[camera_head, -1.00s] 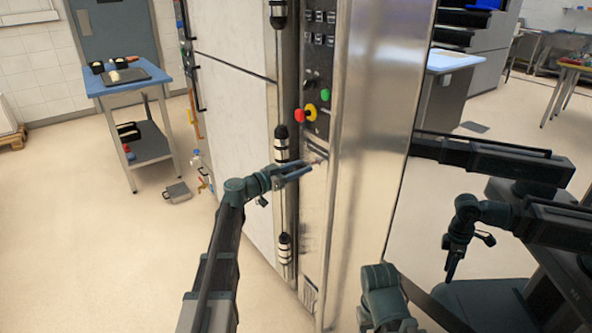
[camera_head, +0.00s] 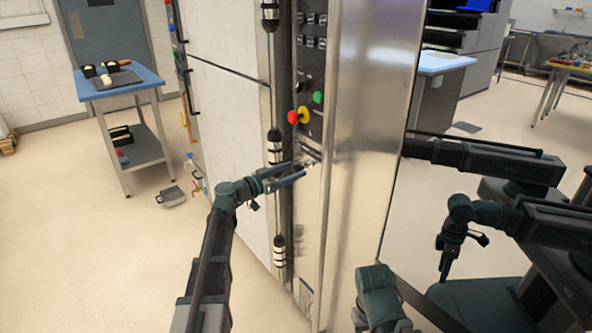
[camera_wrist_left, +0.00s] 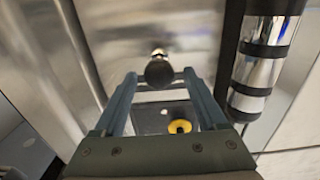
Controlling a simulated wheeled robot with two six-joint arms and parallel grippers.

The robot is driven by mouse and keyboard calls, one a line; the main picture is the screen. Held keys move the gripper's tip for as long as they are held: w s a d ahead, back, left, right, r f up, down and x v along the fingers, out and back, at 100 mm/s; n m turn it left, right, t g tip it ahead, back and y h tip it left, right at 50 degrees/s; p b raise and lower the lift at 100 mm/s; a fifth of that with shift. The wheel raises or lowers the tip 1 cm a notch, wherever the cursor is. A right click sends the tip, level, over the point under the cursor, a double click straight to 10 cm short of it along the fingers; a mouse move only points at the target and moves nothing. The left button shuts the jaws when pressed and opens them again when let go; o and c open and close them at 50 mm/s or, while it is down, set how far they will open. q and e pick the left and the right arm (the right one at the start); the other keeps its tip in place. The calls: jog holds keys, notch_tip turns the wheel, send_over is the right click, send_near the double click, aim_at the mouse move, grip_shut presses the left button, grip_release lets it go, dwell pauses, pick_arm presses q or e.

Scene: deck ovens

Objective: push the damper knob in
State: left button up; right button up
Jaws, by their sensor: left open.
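The damper knob (camera_wrist_left: 158,73) is a dark round knob on a short bright metal shaft, standing out from a steel panel in the left wrist view. It appears between the tips of my left gripper (camera_wrist_left: 160,76), which is open with one finger on each side. I cannot tell whether either finger touches it. In the head view my left gripper (camera_head: 301,172) is close to the oven's narrow front control strip, below the red and yellow button. The knob is small and hard to make out there. My right gripper is not in view; a dark link of my right arm shows at the bottom.
The red and yellow button (camera_head: 299,116) and a green button (camera_head: 317,97) sit above my gripper. A vertical bar with banded black and chrome fittings (camera_head: 274,143) runs just left. A blue-topped cart (camera_head: 117,83) stands farther left. Dark robot arms (camera_head: 480,160) show at right.

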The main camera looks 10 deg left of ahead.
pick_arm(q)
jog(key=v, duration=1.1)
jog(key=shift+s+a, duration=0.25)
